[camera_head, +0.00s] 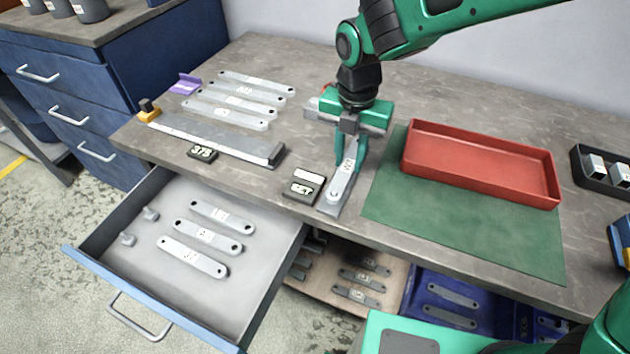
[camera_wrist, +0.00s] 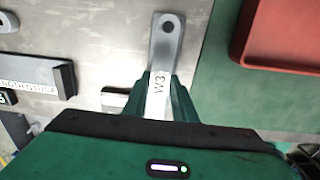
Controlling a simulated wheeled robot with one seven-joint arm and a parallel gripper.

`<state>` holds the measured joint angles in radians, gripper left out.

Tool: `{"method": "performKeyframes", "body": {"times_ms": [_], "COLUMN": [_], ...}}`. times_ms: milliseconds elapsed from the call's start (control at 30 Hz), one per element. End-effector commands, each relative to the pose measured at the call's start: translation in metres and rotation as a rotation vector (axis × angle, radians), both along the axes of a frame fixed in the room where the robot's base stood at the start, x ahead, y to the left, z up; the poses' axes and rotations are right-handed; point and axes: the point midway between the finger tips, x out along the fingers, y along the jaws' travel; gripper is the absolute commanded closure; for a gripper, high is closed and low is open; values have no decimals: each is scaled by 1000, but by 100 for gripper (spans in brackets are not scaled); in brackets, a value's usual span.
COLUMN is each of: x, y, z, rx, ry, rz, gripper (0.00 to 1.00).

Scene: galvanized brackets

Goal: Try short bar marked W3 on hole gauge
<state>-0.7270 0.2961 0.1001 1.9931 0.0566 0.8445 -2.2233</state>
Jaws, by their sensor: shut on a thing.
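The short bar marked W3 (camera_head: 341,181) is a light grey metal strip with a white label and a hole near its end. My gripper (camera_head: 351,160) is shut on it, with the green fingers on both sides. The bar also shows in the wrist view (camera_wrist: 166,46), its W3 label between my fingers (camera_wrist: 160,97).
A long gauge (camera_head: 210,137) with a readout (camera_head: 202,153) showing 375 lies left. Several long bars (camera_head: 243,93) lie behind it. A red tray (camera_head: 484,190) stands on a green mat (camera_head: 455,236) at right. An open drawer (camera_head: 262,272) with bars juts out in front.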

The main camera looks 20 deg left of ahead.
Motion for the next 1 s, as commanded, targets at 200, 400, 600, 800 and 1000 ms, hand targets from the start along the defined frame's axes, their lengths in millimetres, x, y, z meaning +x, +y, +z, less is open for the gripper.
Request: {"method": "performKeyframes", "body": {"times_ms": [200,400,600,800,1000], "x": [0,0,0,0,1], "y": [0,0,0,0,0], "z": [0,0,0,4,14], "rx": [0,0,0,1,2], "ry": [0,0,0,-1,-1], "rz": [0,0,0,0,0], "gripper": [100,100,100,100,100]}}
